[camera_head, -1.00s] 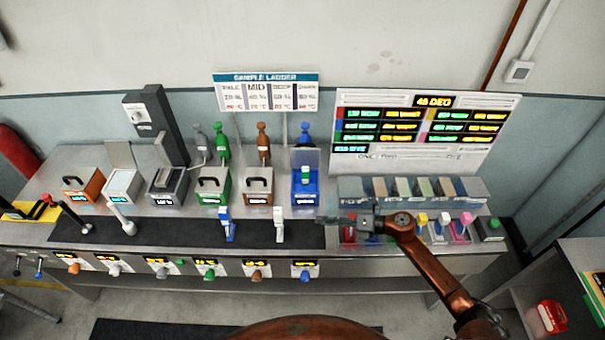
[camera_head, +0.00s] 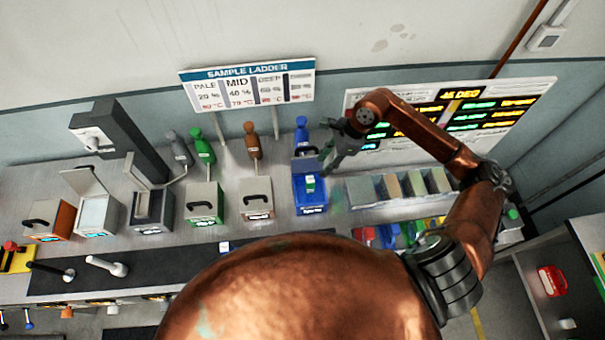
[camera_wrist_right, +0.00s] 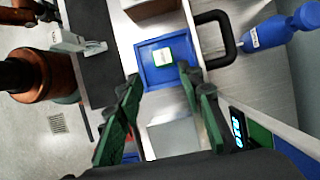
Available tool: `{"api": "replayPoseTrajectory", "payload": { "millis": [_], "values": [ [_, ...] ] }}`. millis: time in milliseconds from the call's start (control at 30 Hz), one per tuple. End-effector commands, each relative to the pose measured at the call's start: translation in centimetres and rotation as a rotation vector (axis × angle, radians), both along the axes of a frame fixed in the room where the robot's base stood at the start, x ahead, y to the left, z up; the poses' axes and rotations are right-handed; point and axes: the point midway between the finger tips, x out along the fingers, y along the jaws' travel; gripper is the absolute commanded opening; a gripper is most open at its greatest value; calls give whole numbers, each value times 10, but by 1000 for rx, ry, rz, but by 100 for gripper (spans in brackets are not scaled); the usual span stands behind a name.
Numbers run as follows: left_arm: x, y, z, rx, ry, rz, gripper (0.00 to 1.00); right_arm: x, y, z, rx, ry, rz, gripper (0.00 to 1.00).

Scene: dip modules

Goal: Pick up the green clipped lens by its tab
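A small green piece with a pale face, seemingly the green clipped lens (camera_head: 310,183), sits in the open blue box (camera_head: 311,208) in the head view. In the right wrist view the same piece (camera_wrist_right: 163,56) lies inside the blue box (camera_wrist_right: 150,76). I cannot make out its tab clearly. My right gripper (camera_head: 330,158) is up and to the right of the box in the head view. In the wrist view its green fingers (camera_wrist_right: 165,88) are spread apart and empty, with the lens beyond the gap between their tips. My left gripper is not in view.
The box's raised lid with a black handle (camera_wrist_right: 228,40) and a blue bottle (camera_wrist_right: 265,32) stand close by. A brown box (camera_head: 255,198) and a green box (camera_head: 204,203) stand to the left.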

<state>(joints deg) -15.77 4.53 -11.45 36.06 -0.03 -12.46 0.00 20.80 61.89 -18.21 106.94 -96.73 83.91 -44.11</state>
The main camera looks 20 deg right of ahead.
Motion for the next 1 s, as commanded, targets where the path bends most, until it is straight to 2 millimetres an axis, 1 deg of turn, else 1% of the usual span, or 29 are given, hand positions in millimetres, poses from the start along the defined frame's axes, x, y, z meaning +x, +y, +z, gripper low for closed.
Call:
{"api": "replayPoseTrajectory", "payload": {
  "millis": [33, 100, 200, 333, 467, 567, 633, 700, 767, 833, 900, 1000],
  "values": [
    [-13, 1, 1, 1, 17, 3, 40, -1, -1, 0, -13, -2, 8, 35],
    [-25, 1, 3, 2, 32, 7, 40, -1, 0, -5, -18, -2, 11, 35],
    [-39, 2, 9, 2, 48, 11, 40, -1, 7, -20, -19, -1, 11, 35],
    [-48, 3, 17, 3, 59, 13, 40, 2, 15, -40, -16, -2, 9, 35],
    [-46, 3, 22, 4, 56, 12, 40, 4, 20, -55, -17, -4, 9, 35],
    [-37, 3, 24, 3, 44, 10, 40, 5, 22, -61, -17, -4, 10, 35],
    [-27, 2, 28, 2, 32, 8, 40, 6, 24, -65, -17, -4, 9, 35],
    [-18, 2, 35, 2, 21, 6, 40, 7, 28, -71, -15, -2, 10, 35],
    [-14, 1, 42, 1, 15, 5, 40, 9, 32, -78, -14, 0, 9, 35],
    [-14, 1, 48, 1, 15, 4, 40, 11, 35, -87, -14, -2, 10, 35],
    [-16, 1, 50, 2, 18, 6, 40, 12, 38, -97, -15, -3, 9, 35],
    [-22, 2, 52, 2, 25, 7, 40, 13, 41, -106, -17, -3, 10, 35]
  ]
}}
